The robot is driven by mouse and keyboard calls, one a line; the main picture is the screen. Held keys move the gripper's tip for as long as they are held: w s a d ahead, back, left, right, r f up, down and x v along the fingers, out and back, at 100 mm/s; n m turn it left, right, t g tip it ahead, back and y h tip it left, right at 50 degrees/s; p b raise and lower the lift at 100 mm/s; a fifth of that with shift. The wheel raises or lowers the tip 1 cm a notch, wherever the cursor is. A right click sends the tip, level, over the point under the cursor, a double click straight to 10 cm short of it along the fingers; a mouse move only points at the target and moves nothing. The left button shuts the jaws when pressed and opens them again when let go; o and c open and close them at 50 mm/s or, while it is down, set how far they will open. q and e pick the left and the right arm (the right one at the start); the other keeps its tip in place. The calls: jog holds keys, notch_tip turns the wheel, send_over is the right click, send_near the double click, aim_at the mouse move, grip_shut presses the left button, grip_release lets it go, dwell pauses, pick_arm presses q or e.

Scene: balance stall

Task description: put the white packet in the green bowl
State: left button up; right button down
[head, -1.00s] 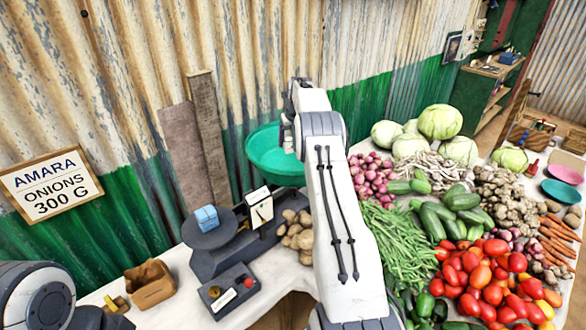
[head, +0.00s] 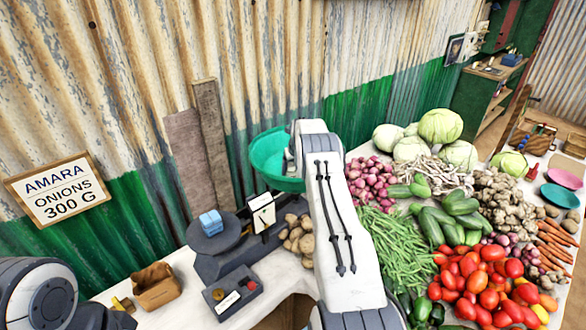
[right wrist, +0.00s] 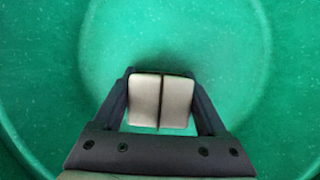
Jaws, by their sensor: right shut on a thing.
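The green bowl (head: 268,160) is at the back of the stall, right of the scale's dial in the head view. It is tilted, with its opening towards my right gripper. Its inside (right wrist: 60,60) fills the right wrist view. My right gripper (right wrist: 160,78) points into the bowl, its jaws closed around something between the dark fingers. Pale blocks with a thin dark line between them show there; I cannot clearly tell packet from finger pads. The white packet is not clearly seen elsewhere. In the head view my arm hides the jaws. My left gripper is not clearly in view.
A dark scale (head: 222,262) bears a blue block (head: 211,223) on its left plate. Potatoes (head: 298,238) lie beside my right arm; vegetables crowd the right side. A corrugated wall is behind.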

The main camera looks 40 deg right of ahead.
grip_release()
jog(key=shift+r, duration=0.1)
jog(key=shift+s+r, duration=0.1)
jog(key=shift+r, duration=0.1)
jog(key=b+v, duration=0.3)
jog(key=v, duration=0.8)
jog(key=shift+s+r+b, duration=0.2)
jog(key=shift+b, duration=0.2)
